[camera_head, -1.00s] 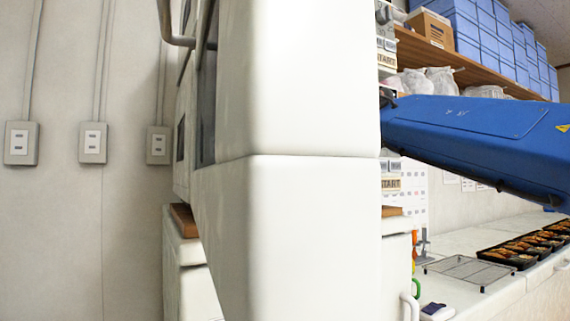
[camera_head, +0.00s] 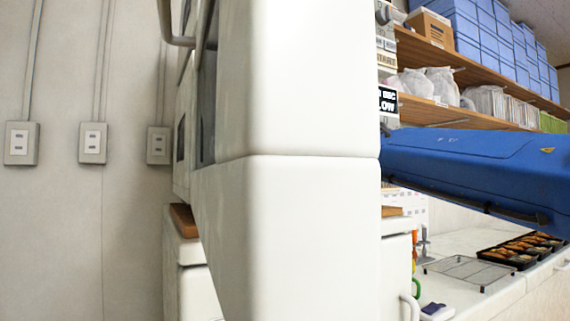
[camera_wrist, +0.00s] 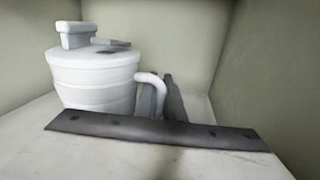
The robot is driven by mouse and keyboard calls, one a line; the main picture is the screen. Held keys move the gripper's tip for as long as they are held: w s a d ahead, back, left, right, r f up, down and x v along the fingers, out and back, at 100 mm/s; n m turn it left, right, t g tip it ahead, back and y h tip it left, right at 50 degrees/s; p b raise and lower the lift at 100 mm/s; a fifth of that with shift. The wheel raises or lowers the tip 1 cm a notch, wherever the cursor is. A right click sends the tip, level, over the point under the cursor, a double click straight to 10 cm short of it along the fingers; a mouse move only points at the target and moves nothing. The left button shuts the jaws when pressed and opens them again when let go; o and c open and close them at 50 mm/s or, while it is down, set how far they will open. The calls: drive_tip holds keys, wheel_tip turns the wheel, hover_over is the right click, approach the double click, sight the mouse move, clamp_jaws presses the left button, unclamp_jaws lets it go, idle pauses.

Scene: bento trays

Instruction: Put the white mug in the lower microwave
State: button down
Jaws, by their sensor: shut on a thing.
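In the wrist view the white mug (camera_wrist: 95,82) is upright at the left, inside a box-like space with pale walls. Blocky white and grey shapes show at its top. Its curved handle is on its right side. The dark fingers of my gripper (camera_wrist: 160,98) are shut at the handle. The mug's base is partly hidden by a dark bar, so I cannot tell whether it touches the floor. In the head view, large white panels (camera_head: 315,215) of the stacked microwaves fill the middle and hide my gripper and the mug.
My blue arm reaches in from the right, behind the white panels. Shelves with blue bins (camera_head: 495,45) are above. A pale wall with socket boxes (camera_head: 92,143) is at the left.

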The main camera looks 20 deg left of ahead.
drive_tip(key=shift+w+a+f, duration=0.2)
drive_tip(key=shift+a+f, duration=0.1)
drive_tip(key=shift+f, duration=0.3)
drive_tip(key=shift+f, duration=0.15)
drive_tip(key=c, duration=1.9)
unclamp_jaws()
drive_tip(key=shift+f, duration=0.1)
drive_tip(key=shift+o, duration=0.2)
drive_tip(key=shift+d+r, duration=0.2)
drive_tip(key=v, duration=1.1)
drive_tip(key=shift+s+d, duration=0.2)
drive_tip(key=shift+d, duration=0.05)
